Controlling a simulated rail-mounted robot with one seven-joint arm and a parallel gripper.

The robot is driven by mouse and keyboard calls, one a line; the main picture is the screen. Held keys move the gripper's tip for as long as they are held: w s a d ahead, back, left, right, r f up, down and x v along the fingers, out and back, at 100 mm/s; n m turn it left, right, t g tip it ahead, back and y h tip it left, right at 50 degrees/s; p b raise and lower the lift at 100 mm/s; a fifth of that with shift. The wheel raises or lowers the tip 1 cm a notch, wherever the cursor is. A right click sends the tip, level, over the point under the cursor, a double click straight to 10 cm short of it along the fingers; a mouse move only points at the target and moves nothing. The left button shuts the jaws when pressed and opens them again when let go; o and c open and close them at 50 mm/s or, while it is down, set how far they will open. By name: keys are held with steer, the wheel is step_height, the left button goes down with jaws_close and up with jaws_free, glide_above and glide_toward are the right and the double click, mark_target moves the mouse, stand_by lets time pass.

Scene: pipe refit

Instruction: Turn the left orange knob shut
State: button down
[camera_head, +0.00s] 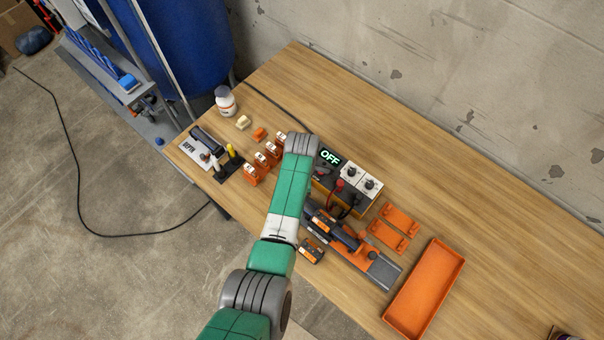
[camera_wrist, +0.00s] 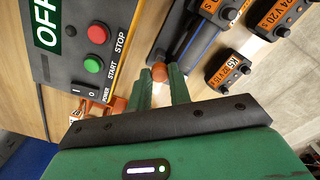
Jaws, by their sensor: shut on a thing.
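In the wrist view, an orange knob (camera_wrist: 159,72) shows between the tips of my two green fingers. My gripper (camera_wrist: 160,77) is shut on this knob. The fingers hide part of it, so its turn angle cannot be told. A dark bar and a grey plate (camera_wrist: 172,30) of the fixture lie just beyond the knob. In the head view, the orange and grey fixture (camera_head: 384,270) lies on the bench. My arm hides the fixture's left end and my gripper there. A dark round knob (camera_head: 372,255) shows at the fixture's right part.
A control box (camera_head: 352,190) with an OFF display (camera_head: 329,157) stands close beside my arm. Orange-labelled black units (camera_wrist: 228,70) sit near my fingers. Two orange brackets (camera_head: 400,216) and an orange tray (camera_head: 425,290) lie to the right. The bench's back right (camera_head: 420,150) is clear.

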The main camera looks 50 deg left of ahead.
steer(key=shift+r, duration=0.1)
steer(key=c, duration=1.3)
jaws_free()
step_height(320, 180, up, 8)
steer(key=shift+f+p, duration=0.15)
steer(key=shift+p, duration=0.7)
